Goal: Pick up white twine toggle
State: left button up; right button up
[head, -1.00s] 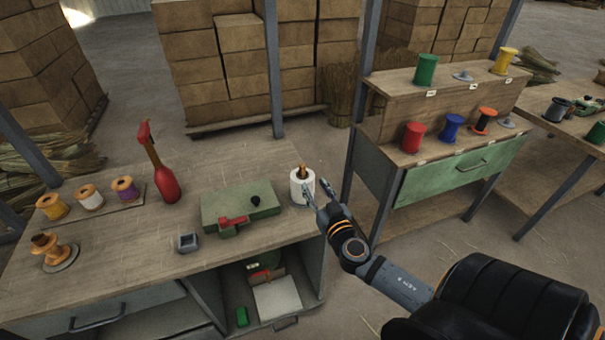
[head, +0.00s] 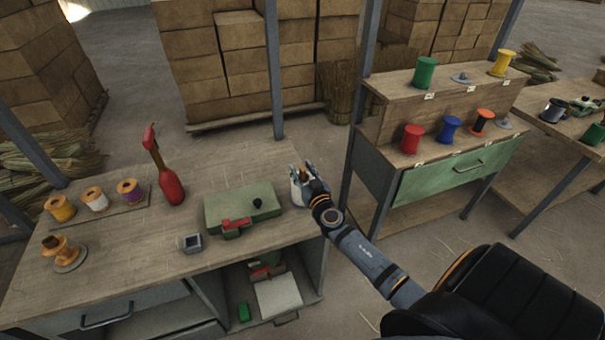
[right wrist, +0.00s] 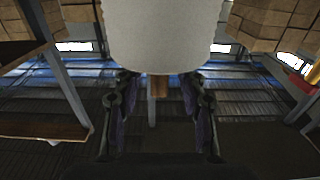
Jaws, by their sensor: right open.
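The white twine (head: 297,194) is a white cylinder at the right end of the workbench, partly hidden by my right gripper. Its brown toggle (head: 302,173) sticks up from the top. In the right wrist view the white twine (right wrist: 165,35) fills the top middle, and the toggle (right wrist: 159,87) projects from it between my fingers. My right gripper (head: 304,171) is at the top of the twine. In the right wrist view its two fingers (right wrist: 160,95) stand apart on either side of the toggle, with gaps showing. My left gripper is not in view.
A green box (head: 243,205) with a red-handled part sits left of the twine. A red bottle-shaped tool (head: 170,185) and several small spools (head: 95,199) stand farther left. A shelf unit (head: 400,150) with coloured spools stands to the right.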

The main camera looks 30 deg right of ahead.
aim_at(301, 170)
jog(key=shift+s, duration=0.1)
jog(key=shift+c, duration=1)
grip_shut()
jog(key=shift+r, duration=0.1)
jog(key=shift+r, duration=0.2)
jog(key=r+p, duration=0.1)
jog(key=r, duration=0.1)
jog(key=r+p, duration=0.1)
jog(key=r, duration=0.1)
jog(key=shift+a, duration=0.4)
jog(key=s+a+r+p, duration=0.3)
jog(key=a+r, duration=0.5)
jog(key=a, duration=0.4)
jog(key=shift+s+a+r, duration=0.2)
jog(key=shift+s+a, duration=0.15)
jog(key=shift+s, duration=0.1)
